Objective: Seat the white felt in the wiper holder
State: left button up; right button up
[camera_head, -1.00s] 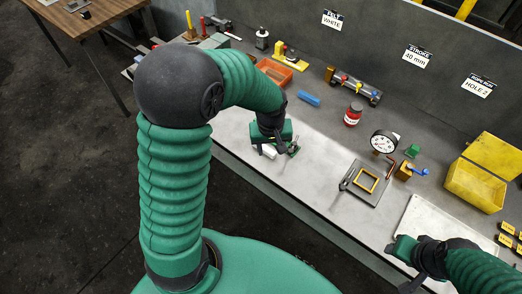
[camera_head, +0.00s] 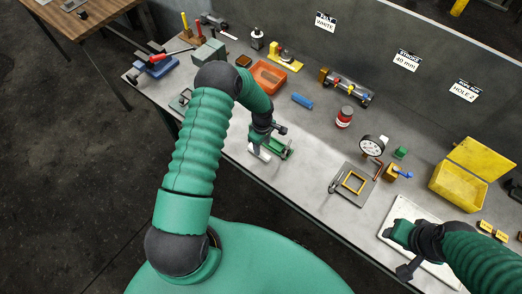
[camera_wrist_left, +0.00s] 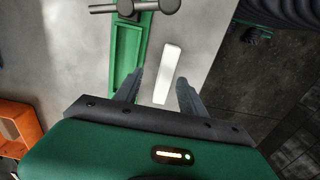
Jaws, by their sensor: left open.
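The white felt (camera_wrist_left: 168,73) is a short white bar lying on the grey bench near its front edge. It also shows in the head view (camera_head: 262,154), partly hidden by my gripper. The green wiper holder (camera_wrist_left: 126,58) lies just left of the felt, apart from it, and its long recess looks empty. The holder also shows in the head view (camera_head: 281,150). My left gripper (camera_wrist_left: 160,80) is open, its fingertips on either side of the felt's near end; contact cannot be told. My right gripper (camera_head: 392,236) is over a white tray; its jaws are unclear.
A grey bar with round knobs (camera_wrist_left: 140,6) crosses the holder's far end. An orange bin (camera_head: 268,76), a blue cylinder (camera_head: 302,101) and a red jar (camera_head: 344,117) stand behind. A plate with a yellow frame (camera_head: 353,182) and a dial gauge (camera_head: 372,145) are right. The bench's front edge is close.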

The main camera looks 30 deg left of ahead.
pick_arm(q)
jog(key=shift+s+a+f+p, duration=0.15)
jog(key=shift+s+f+p, duration=0.15)
jog(key=shift+f, duration=0.3)
jog(key=shift+s+a+f+p, duration=0.1)
jog(key=shift+s+f+p, duration=0.15)
jog(key=shift+f, duration=0.35)
jog(key=shift+a+f, duration=0.2)
jog(key=shift+f, duration=0.2)
jog(key=shift+d+f, duration=0.1)
jog(key=shift+d, duration=0.1)
jog(key=shift+c, duration=0.9)
jog(key=shift+w+d, duration=0.15)
jog(key=c, duration=0.5)
grip_shut()
pick_arm(e)
jog(key=shift+a+v, duration=0.2)
jog(key=shift+v, duration=1)
